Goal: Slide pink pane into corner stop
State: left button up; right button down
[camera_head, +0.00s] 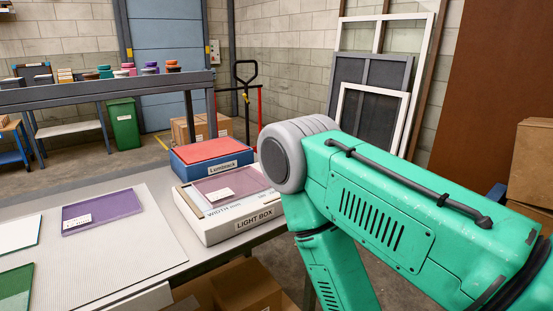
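A translucent pink pane (228,187) with a small white label lies on the white light box (243,229), which stands near the right end of the table. My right arm, green, comes in from the right and bends downward in front of the box's right side. Its gripper is out of the picture. My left gripper and arm are not in view.
A blue and red Luminack box (211,158) stands just behind the light box. A purple pane (101,211), a white pane (18,235) and a green pane (15,287) lie on the grey mat (130,262). The mat between them is clear.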

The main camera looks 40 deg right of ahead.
aim_at(222, 189)
jog(key=i+l, duration=0.15)
jog(key=l, duration=0.25)
jog(key=i+l, duration=0.1)
jog(key=l, duration=0.3)
jog(key=i+l, duration=0.15)
jog(key=l, duration=0.25)
jog(key=i+l, duration=0.15)
jog(key=l, duration=0.25)
jog(key=i+l+u, duration=0.1)
jog(key=l, duration=0.3)
jog(key=i+l, duration=0.15)
jog(key=l, duration=0.3)
jog(key=i+l, duration=0.15)
jog(key=l, duration=0.25)
